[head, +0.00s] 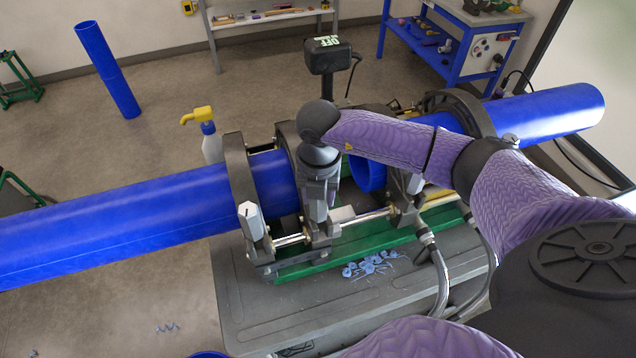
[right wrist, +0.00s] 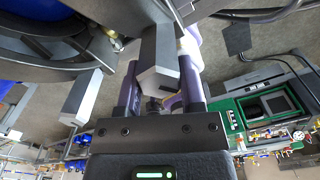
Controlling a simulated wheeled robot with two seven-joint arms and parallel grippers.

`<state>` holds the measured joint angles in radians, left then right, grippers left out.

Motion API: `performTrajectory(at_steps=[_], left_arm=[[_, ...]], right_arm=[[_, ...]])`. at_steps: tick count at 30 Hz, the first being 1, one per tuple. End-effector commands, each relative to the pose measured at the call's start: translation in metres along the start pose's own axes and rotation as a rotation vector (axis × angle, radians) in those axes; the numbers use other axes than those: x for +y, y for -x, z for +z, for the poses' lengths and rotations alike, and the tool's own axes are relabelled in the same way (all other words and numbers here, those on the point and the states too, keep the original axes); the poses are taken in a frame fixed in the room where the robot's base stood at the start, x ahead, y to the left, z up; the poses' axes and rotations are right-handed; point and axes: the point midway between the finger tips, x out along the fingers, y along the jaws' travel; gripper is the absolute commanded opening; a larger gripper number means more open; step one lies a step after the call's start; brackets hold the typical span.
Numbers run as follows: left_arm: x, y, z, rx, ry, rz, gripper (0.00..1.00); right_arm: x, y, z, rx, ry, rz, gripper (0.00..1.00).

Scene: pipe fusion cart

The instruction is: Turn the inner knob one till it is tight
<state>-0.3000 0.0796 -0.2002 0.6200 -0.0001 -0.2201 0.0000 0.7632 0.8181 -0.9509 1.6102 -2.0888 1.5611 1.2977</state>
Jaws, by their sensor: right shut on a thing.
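The inner knob (head: 318,208) is a grey faceted handle on the inner left clamp of the pipe fusion machine. My right gripper (head: 320,182) points down over it from above, with its fingers on either side of the knob's upper part. In the right wrist view the knob (right wrist: 158,68) stands between the two fingers, and the gripper is shut on it. The wrist and fingers hide part of the knob in the head view. The outer left knob (head: 250,221) stands free to the left, and it also shows in the right wrist view (right wrist: 82,98). My left gripper is out of view.
A long blue pipe (head: 120,222) runs through the left clamps. Another blue pipe (head: 550,110) lies in the right clamps. A black box marked OFF (head: 327,55) stands behind my wrist. Blue shavings (head: 368,265) and hoses (head: 440,275) lie on the grey cart (head: 310,318).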

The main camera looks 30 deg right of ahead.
Motion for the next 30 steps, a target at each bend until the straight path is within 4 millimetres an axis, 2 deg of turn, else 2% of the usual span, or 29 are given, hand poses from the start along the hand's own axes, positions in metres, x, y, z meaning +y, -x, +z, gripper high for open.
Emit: performTrajectory(at_steps=[4, 9, 15, 21, 28, 30], left_arm=[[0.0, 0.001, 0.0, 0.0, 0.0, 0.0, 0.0], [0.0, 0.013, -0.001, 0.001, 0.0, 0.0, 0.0], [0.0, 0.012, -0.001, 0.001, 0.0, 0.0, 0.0], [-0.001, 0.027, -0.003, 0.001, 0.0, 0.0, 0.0], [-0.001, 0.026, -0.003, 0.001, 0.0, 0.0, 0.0], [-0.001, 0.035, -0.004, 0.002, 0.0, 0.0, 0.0]], right_arm=[[0.0, 0.001, 0.001, -0.002, -0.014, 0.001, 0.0], [0.001, 0.002, 0.0, -0.001, -0.245, 0.0, 0.0], [0.001, 0.0, 0.001, -0.002, -0.26, 0.001, 0.0], [0.002, 0.002, 0.001, -0.001, -0.503, 0.001, 0.0], [0.003, 0.001, 0.001, -0.002, -0.53, 0.002, 0.0], [0.003, 0.003, 0.001, 0.001, -0.622, 0.001, 0.0]])
